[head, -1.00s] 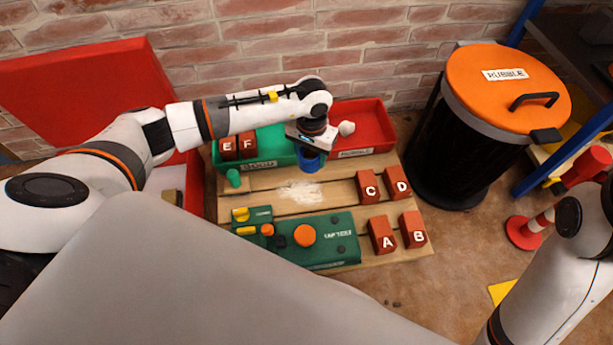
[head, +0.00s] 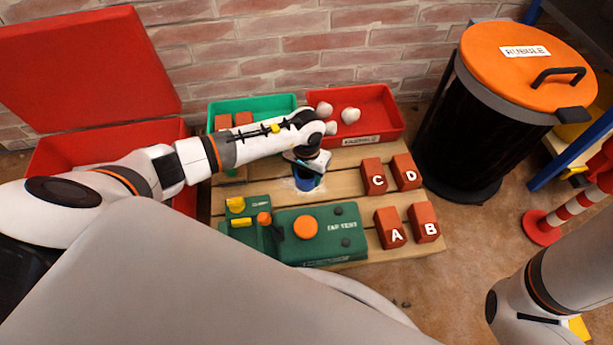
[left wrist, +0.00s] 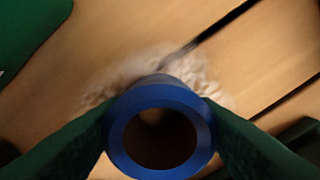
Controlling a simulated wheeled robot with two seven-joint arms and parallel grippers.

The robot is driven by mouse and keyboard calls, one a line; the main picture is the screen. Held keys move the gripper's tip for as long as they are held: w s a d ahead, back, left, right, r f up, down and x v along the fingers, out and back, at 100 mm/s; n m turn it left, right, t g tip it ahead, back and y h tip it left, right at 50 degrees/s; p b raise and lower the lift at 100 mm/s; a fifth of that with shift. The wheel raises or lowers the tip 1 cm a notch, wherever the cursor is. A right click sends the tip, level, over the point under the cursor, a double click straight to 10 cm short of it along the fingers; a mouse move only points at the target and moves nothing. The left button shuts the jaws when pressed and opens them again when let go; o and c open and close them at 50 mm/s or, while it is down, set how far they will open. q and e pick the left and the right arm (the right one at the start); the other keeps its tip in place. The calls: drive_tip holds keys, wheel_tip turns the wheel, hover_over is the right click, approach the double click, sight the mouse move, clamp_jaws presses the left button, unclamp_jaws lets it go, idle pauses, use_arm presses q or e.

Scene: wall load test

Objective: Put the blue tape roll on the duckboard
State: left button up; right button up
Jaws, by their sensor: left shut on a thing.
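The blue tape roll (head: 306,183) is held by my left gripper (head: 307,170), over the middle of the wooden slatted duckboard (head: 345,186). In the left wrist view the roll (left wrist: 153,133) shows its open ring between the two dark green fingers, which press on its sides. A pale, crumbly patch (left wrist: 135,72) on the wood lies behind the roll. I cannot tell whether the roll touches the boards. My right arm shows at the lower right, but its gripper is out of view.
Red blocks C (head: 373,177), D (head: 406,172), A (head: 390,228) and B (head: 423,222) stand on the right. A green tester (head: 320,238) lies in front. A green bin (head: 250,105) and a red bin (head: 385,110) with pale lumps stand behind. A black rubble barrel (head: 465,130) is at right.

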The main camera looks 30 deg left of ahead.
use_arm(q)
drive_tip(key=shift+r, duration=0.15)
drive_tip(key=shift+f, duration=0.3)
drive_tip(key=o, duration=1)
drive_tip(key=shift+r, duration=0.1)
